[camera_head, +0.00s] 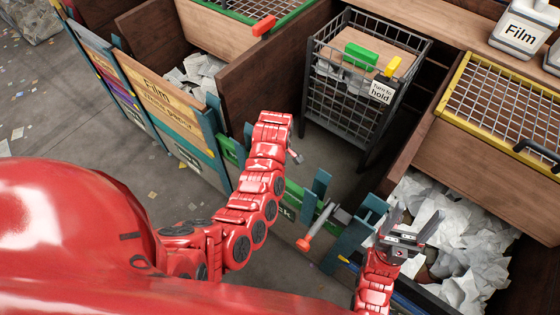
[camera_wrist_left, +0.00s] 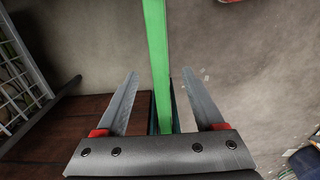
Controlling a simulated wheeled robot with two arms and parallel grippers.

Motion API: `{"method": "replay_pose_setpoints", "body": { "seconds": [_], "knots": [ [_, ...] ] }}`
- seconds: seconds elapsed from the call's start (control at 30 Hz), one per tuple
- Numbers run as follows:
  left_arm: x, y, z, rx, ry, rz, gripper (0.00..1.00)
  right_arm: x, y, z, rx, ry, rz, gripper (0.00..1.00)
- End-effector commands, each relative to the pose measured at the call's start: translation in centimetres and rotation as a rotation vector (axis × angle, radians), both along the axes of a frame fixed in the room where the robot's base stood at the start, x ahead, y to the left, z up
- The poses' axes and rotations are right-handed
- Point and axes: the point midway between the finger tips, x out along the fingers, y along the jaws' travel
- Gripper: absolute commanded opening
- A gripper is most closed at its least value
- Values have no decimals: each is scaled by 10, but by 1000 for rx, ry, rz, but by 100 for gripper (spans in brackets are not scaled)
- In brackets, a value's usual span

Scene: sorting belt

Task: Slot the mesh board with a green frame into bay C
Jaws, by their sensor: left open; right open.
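A mesh board with a green frame (camera_head: 240,12) lies over a wooden bin at the top of the head view, partly cut off by the picture edge. A green board (camera_head: 291,196) with partly hidden lettering stands low between teal posts, behind my left arm. In the left wrist view a green bar (camera_wrist_left: 155,50), seen edge-on, runs between the fingers of my open left gripper (camera_wrist_left: 160,73); contact is not visible. In the head view that gripper is mostly hidden behind its arm. My right gripper (camera_head: 416,214) is open and empty above white paper scraps. I cannot read which bay is C.
A wire cart (camera_head: 318,90) with green and yellow blocks and a "Turn to hold" label stands in the middle bay. A yellow-framed mesh board (camera_head: 455,85) lies over the right bin. A red-handled lever (camera_head: 305,242) is between my arms.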

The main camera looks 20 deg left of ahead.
Motion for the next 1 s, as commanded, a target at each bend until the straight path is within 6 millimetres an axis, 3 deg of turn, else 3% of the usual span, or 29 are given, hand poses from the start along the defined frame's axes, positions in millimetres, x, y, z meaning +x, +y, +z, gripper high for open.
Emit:
{"method": "replay_pose_setpoints", "body": {
  "seconds": [0.1,0.5,0.7,1.0],
  "knots": [
    [-1,0,-32,-1,4,0,70,0,0,-17,0,0,0,70],
    [-1,0,-118,-2,2,-2,70,0,0,-61,0,0,0,70],
    [0,0,-142,-1,0,-1,70,0,0,-74,0,0,0,70],
    [0,0,-148,-1,-3,-1,70,0,0,-76,0,0,0,70]
  ]
}}
